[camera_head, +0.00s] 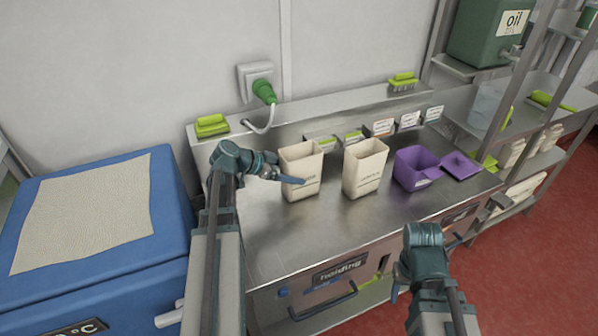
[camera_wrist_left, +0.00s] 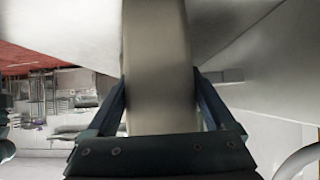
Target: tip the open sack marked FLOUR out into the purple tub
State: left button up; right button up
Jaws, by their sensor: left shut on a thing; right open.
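Two open cream sacks stand upright on the steel counter, the left sack (camera_head: 302,160) and the right sack (camera_head: 364,172). The print on both is too small to read, so I cannot tell which says FLOUR. My left gripper (camera_head: 292,181) is shut on the left sack, which also shows between the fingers in the left wrist view (camera_wrist_left: 160,75). The purple tub (camera_head: 415,170) stands open to the right of both sacks, and its inside is mostly hidden. My right gripper (camera_head: 395,292) is open, low in front of the counter, mostly hidden by its arm.
A purple lid-like piece (camera_head: 462,166) lies right of the tub. The steel counter (camera_head: 345,228) is clear in front of the sacks. A blue chest (camera_head: 165,220) stands at the left. A green plug (camera_head: 264,92) with a cable is behind. A shelf rack (camera_head: 470,105) stands right.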

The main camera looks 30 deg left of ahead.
aim_at(291, 157)
pick_arm(q)
grip_shut()
notch_tip(291, 157, up, 6)
jog(key=p, duration=0.6)
jog(key=shift+r, duration=0.1)
